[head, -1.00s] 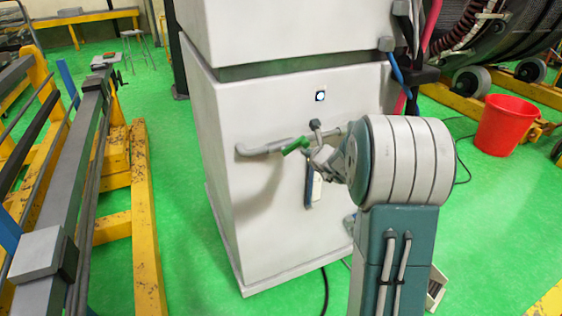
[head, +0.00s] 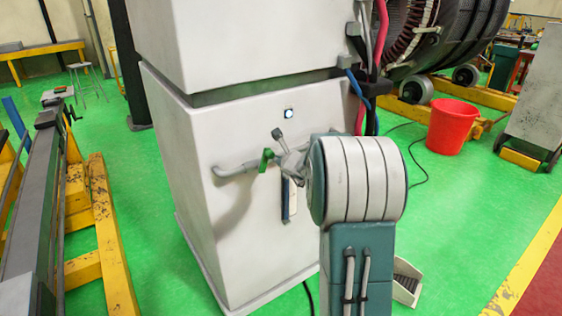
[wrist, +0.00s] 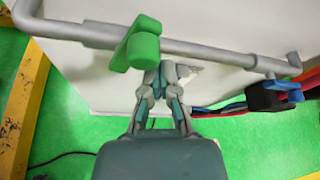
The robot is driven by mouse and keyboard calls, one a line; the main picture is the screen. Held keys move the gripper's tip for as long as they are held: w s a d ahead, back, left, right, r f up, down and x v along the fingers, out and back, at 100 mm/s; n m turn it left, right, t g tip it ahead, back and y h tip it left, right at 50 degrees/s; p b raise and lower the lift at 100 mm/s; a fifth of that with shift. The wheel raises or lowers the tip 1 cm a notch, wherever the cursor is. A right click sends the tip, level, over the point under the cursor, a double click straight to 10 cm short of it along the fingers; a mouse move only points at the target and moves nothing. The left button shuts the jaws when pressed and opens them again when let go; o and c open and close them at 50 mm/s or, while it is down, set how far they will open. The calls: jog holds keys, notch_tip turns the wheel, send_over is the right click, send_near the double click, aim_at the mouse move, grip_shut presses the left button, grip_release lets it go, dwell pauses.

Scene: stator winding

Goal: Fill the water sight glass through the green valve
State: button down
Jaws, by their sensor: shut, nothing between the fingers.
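The green valve (head: 266,160) sits on a grey pipe (head: 236,169) on the front of a pale cabinet. In the wrist view the green handle (wrist: 143,45) is large, across the pipe just beyond my fingertips. My gripper (wrist: 163,72) is shut and empty, its tips at or very close to the handle's lower side; I cannot tell whether they touch. In the head view my arm partly hides the gripper (head: 284,160). A narrow upright blue and white piece (head: 287,200) hangs below the pipe; I cannot tell whether it is the sight glass, and no water level shows.
The pale cabinet (head: 220,110) fills the middle. A black fitting with a blue lever (wrist: 275,95) and hoses are right in the wrist view. A yellow frame (head: 110,240) stands left, a red bucket (head: 452,126) right.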

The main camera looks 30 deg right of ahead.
jog(key=shift+a+r, duration=0.2)
jog(key=shift+a, duration=0.3)
jog(key=shift+a+r, duration=0.15)
jog(key=shift+a, duration=0.35)
jog(key=shift+d, duration=0.25)
jog(key=shift+a, duration=0.1)
jog(key=s, duration=0.9)
jog(key=shift+s+f, duration=0.2)
jog(key=shift+f, duration=0.05)
jog(key=shift+d, duration=0.2)
